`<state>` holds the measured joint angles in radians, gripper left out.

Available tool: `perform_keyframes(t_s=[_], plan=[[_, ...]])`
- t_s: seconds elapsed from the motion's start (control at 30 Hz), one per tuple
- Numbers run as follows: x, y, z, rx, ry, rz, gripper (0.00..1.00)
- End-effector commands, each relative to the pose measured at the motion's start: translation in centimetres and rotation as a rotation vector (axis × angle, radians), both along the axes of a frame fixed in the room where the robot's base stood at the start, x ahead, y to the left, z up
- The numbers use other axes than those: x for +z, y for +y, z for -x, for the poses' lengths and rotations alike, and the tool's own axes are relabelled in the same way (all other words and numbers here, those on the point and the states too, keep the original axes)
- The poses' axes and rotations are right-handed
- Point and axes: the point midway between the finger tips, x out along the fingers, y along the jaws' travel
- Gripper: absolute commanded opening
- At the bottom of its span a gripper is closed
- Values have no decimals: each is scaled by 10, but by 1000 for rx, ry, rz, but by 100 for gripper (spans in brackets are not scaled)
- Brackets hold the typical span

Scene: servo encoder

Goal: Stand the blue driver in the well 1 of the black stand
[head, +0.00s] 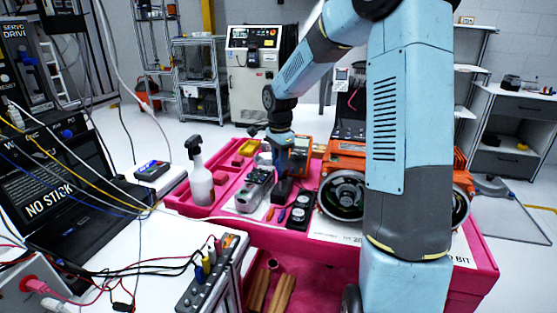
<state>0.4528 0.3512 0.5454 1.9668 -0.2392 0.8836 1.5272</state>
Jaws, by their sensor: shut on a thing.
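My gripper (284,196) is small and dark in the head view, low over the pink cart top. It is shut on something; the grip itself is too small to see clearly. The blue driver (282,215) appears as a short blue handle just under the gripper, and it looks like the thing held. A red handle (270,213) is just left of it. A black block with round light faces (300,210), seemingly the black stand, is close to the right of the gripper. Its well numbers cannot be read.
A grey device (255,191) and a white spray bottle (199,172) are to the left. An orange machine with a round black part (343,194) is right of the black block. My arm hides part of the cart's right side. A cable crosses the cart's front edge.

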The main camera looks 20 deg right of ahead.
Motion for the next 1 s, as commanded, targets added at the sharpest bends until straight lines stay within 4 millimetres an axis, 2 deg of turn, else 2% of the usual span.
perform_keyframes(t_s=[1.0], plan=[[-25, 1, 0, 2, 0, 0, 0]])
